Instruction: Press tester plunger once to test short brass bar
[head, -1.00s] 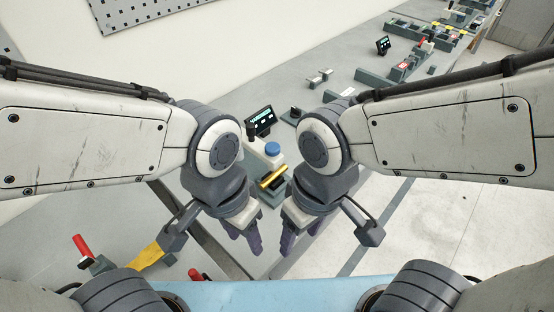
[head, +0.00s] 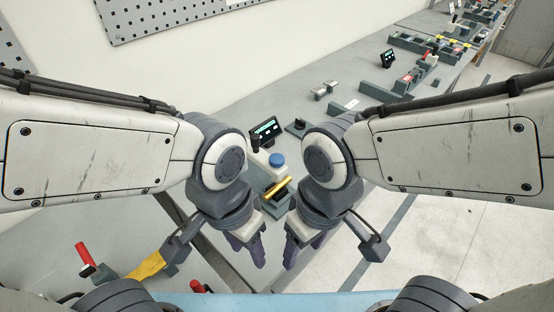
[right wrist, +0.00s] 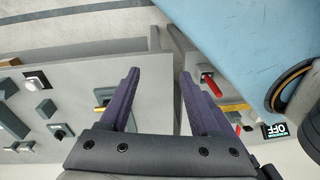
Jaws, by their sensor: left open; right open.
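The tester (head: 256,168) stands on the grey bench between my two forearms. It has a lit dark screen (head: 265,130) and a round blue cap (head: 277,160) on top, which looks like the plunger. A yellow brass-coloured bar (head: 279,187) lies at its near side, partly hidden by my grippers. I cannot tell how the bar is seated. My left gripper (head: 249,250) is open and empty, nearer to me than the bar. My right gripper (head: 304,248) is open and empty beside it; its spread purple fingers show in the right wrist view (right wrist: 162,100).
Grey blocks and several fixtures (head: 400,85) line the bench behind. A light blue surface (head: 270,303) is at the bottom. Open floor (head: 440,240) lies right of the bench.

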